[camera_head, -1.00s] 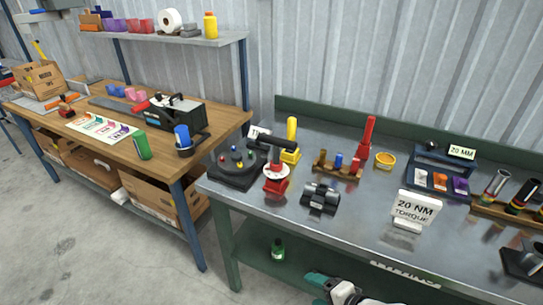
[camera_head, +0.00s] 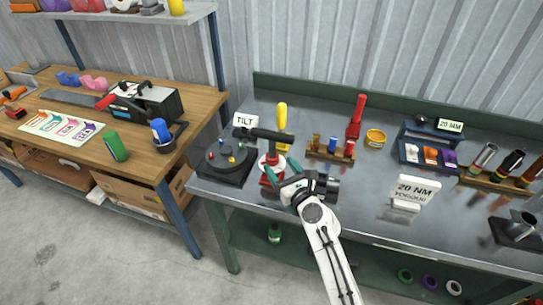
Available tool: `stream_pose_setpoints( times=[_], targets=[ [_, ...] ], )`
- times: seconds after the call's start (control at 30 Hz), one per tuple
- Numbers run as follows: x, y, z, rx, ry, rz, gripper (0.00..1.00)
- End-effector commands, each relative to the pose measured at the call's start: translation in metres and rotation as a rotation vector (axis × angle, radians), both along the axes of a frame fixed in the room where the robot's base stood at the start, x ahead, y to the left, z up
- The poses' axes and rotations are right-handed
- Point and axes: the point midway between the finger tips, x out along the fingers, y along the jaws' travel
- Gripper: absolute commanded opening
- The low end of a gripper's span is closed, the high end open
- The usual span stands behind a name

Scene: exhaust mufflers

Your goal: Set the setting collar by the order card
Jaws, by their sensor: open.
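A red stand (camera_head: 268,178) with a white ring or dial (camera_head: 271,164) and a black T-shaped bar (camera_head: 262,134) on top stands near the bench's left front. The white ring may be the setting collar; its markings are too small to read. My gripper (camera_head: 281,173) is open just right of the red stand, its greenish fingers near the white ring. Contact cannot be told. My arm comes from the bottom and partly hides a black cylindrical block (camera_head: 328,187).
A black plate with coloured knobs (camera_head: 228,160) and a TILT label (camera_head: 244,121) are at left. A yellow-handled tool (camera_head: 282,125), a wooden holder (camera_head: 330,150), a red tool (camera_head: 356,118) and a yellow ring (camera_head: 376,138) stand behind.

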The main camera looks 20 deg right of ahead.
Motion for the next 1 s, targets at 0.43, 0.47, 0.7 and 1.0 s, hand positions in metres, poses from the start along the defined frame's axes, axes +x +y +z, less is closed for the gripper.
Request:
stream_pose_setpoints(
  times=[0.43,0.47,0.7,1.0],
  targets=[
    [0.056,0.009,-0.001,-0.002,0.001,0.001,0.69],
    [0.057,0.009,0.0,-0.002,0.0,0.001,0.69],
    [0.06,0.009,0.0,-0.002,0.001,0.001,0.69],
    [0.059,0.009,0.0,-0.003,0.001,0.001,0.49]
  ],
)
